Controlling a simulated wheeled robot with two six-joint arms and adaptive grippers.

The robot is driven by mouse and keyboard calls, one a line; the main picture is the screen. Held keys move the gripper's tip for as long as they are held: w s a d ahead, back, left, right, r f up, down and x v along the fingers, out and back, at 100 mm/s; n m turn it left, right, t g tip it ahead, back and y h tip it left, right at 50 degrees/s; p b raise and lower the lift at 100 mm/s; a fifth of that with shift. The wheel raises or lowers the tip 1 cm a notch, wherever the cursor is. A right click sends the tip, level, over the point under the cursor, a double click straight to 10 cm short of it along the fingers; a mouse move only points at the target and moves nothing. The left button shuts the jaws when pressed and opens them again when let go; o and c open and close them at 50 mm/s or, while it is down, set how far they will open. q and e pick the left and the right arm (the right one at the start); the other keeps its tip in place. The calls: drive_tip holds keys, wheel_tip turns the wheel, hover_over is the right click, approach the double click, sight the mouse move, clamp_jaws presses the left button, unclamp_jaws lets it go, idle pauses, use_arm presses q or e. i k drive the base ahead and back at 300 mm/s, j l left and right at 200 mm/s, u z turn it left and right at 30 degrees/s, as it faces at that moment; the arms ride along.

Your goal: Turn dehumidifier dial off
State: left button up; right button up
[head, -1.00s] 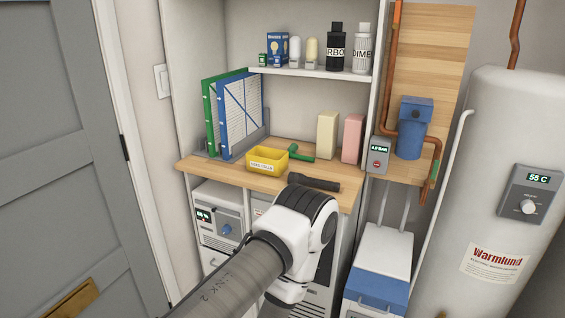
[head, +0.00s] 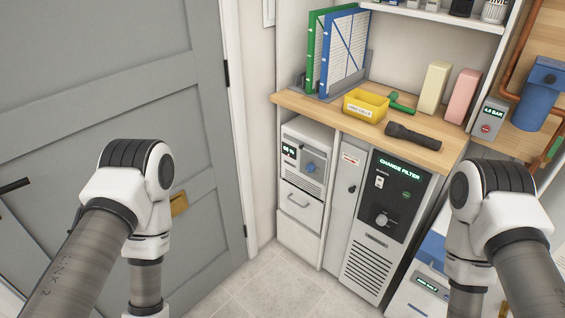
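A small white unit with a lit percent display (head: 289,151) and a blue dial (head: 311,168) stands under the wooden counter; a drawer with a handle is below it. The display suggests this is the dehumidifier, but I read no such name on it. To its right, a taller unit has a black panel reading CHANGE FILTER (head: 399,170) and a grey dial (head: 382,219). The exact dial settings are too small to read. Both my arms show at the lower left and lower right, apart from these units. Both grippers are out of the frame.
A grey door (head: 110,80) is at left. A blue-and-white box stands at lower right. Tiled floor (head: 270,280) is free before the units.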

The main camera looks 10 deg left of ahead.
sight(310, 167)
drive_tip(key=i+u, duration=0.2)
drive_tip(key=u, duration=0.15)
drive_tip(key=i+l+u, duration=0.1)
drive_tip(key=u, duration=0.25)
drive_tip(key=i+l+u, duration=0.15)
drive_tip(key=u, duration=0.2)
drive_tip(key=i, duration=0.1)
